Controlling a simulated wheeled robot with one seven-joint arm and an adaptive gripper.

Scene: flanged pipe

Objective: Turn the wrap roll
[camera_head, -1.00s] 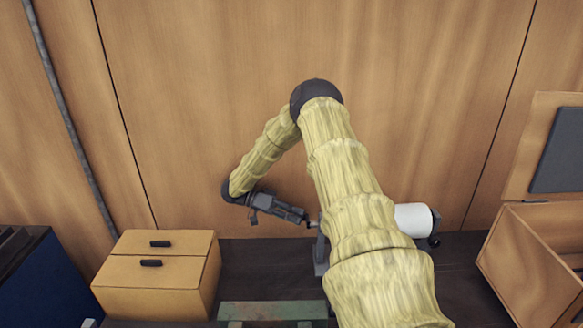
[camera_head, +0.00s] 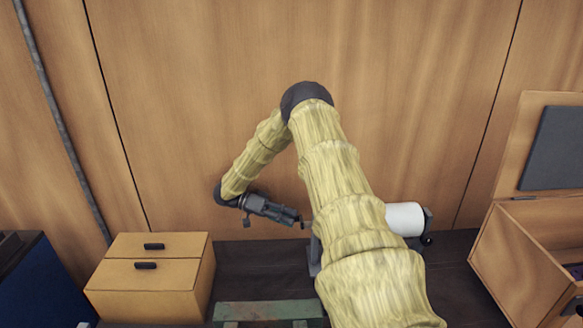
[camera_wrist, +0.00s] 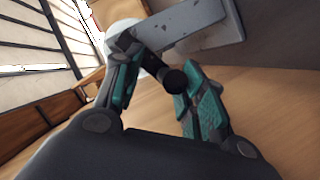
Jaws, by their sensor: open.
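The wrap roll (camera_head: 405,219) is a white cylinder lying sideways on a grey stand (camera_head: 315,256), partly hidden behind my arm in the head view. In the wrist view a white part of the roll (camera_wrist: 151,62) shows behind my fingers, beside the grey bracket (camera_wrist: 196,22). A dark round knob (camera_wrist: 175,80) sits between the tips of my gripper (camera_wrist: 166,74). My gripper also shows in the head view (camera_head: 303,222), at the roll's left side. Its teal-padded fingers are apart. I cannot tell whether they touch the knob.
A wooden drawer box (camera_head: 150,275) stands at left, near a dark blue box (camera_head: 42,285). An open wooden chest (camera_head: 520,255) stands at right. A green bench-like piece (camera_head: 268,310) is in front. A wooden wall (camera_head: 210,90) rises close behind.

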